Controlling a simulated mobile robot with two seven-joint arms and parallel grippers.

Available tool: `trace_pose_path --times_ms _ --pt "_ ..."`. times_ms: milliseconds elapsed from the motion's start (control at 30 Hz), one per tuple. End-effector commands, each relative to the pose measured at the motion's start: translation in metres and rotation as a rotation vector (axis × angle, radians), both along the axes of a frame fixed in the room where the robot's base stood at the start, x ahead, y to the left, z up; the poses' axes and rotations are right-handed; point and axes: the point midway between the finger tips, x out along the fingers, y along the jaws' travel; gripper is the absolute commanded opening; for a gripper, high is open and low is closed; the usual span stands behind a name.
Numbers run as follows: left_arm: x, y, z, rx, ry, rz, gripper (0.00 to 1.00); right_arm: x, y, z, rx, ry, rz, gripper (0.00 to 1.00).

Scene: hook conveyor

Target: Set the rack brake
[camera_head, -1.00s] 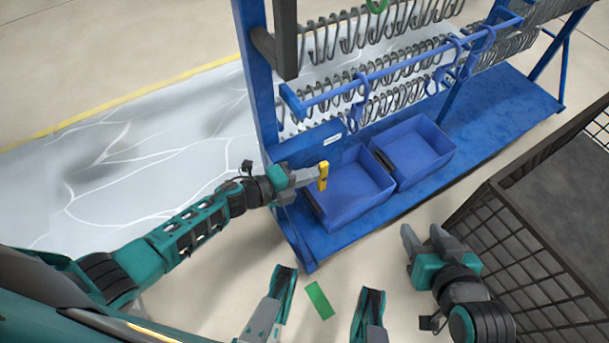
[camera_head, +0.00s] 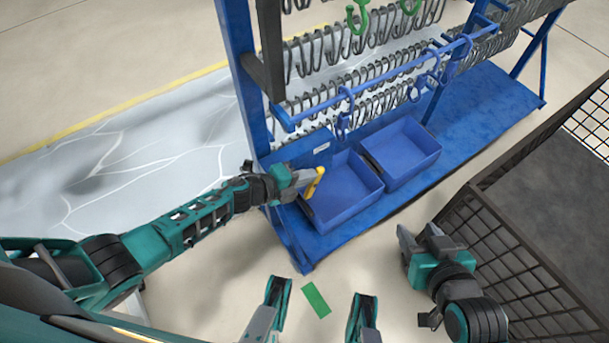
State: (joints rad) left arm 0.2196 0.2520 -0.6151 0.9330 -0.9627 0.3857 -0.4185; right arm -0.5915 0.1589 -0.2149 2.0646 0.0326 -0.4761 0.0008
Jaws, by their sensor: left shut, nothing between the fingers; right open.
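The blue rack (camera_head: 240,75) stands ahead with rows of hooks. A small yellow handle (camera_head: 316,182), which looks like the rack's brake lever, is at its lower left corner beside a blue bin. It leans, with its upper end to the right. My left gripper (camera_head: 307,182) is shut with nothing between its fingers, its tips against or right beside the yellow handle. The fingers hide part of the handle, so its mount is not clear. My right gripper (camera_head: 418,234) is open and empty, over the floor in front of the rack, left of a dark mesh crate.
Two blue bins (camera_head: 347,215) (camera_head: 402,178) sit on the rack's base. A dark mesh crate (camera_head: 500,225) stands at the right. Green hooks (camera_head: 357,18) hang at the top. A green strip (camera_head: 316,300) lies on the floor. The floor before the rack is mostly clear.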

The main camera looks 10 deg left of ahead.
Motion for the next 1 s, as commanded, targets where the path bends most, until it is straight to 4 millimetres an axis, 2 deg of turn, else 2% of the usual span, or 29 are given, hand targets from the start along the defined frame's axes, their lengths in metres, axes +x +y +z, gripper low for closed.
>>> trace_pose_path --times_ms 167,500,700,1000 --pt "-0.008 0.008 0.007 0.0 0.001 0.0 0.0 0.0 0.001 0.008 0.003 0.001 -0.002 0.49" --pt "-0.055 0.054 0.038 0.003 0.003 -0.001 0.0 0.0 0.002 0.039 0.01 -0.002 -0.006 0.49" --pt "-0.075 0.075 0.05 0.002 0.001 0.0 0.0 0.001 0.002 0.045 0.01 -0.002 -0.006 0.49" --pt "-0.083 0.083 0.055 0.0 0.0 0.0 0.0 0.0 0.002 0.047 0.01 -0.002 -0.006 0.49"
